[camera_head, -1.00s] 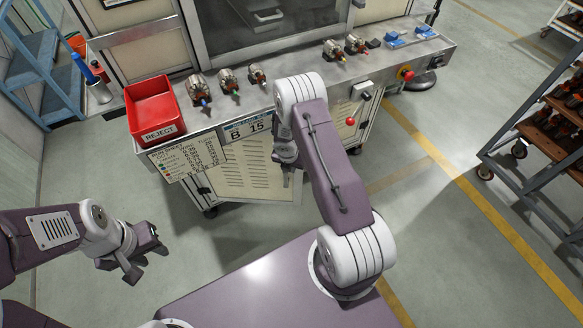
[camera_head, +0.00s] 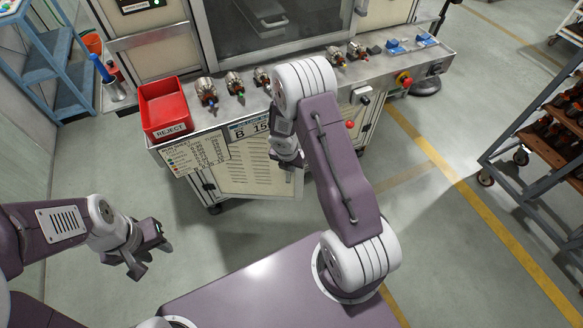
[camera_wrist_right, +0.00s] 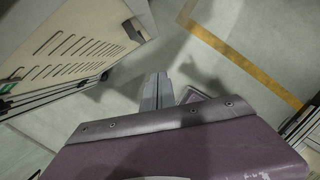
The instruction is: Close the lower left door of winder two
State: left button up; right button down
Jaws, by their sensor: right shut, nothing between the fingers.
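The lower left door (camera_head: 245,178) is a cream louvred panel under the winder's steel ledge. It looks swung out, with its free edge at the right, beside my right gripper. My right gripper (camera_head: 291,165) is shut and empty. In the right wrist view the shut fingers (camera_wrist_right: 157,92) are apart from the louvred door (camera_wrist_right: 70,45), which has a dark handle at its edge; contact cannot be judged in the head view. My left gripper (camera_head: 150,252) is open and empty, away from the winder. My right forearm hides part of the cabinet front.
The ledge (camera_head: 300,88) carries a red reject bin (camera_head: 165,108), several small armatures and a red stop button (camera_head: 404,78). A blue step frame (camera_head: 62,75) stands left, a parts rack (camera_head: 545,150) right. The floor between is clear.

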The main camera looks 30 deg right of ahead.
jog(key=w+a+r+m+t+y, duration=0.1)
jog(key=w+a+m+t+y, duration=0.3)
jog(key=m, duration=0.5)
jog(key=s+d+r+m+t+h, duration=0.1)
jog(key=s+d+r+m, duration=0.15)
jog(key=d+m, duration=0.65)
jog(key=w+d+f+n+p, duration=0.1)
jog(key=w+d+f+n, duration=0.1)
jog(key=w+f, duration=0.6)
jog(key=shift+w+d+f+p, duration=0.2)
jog(key=shift+w+d+p, duration=0.15)
jog(key=shift+w+d, duration=0.3)
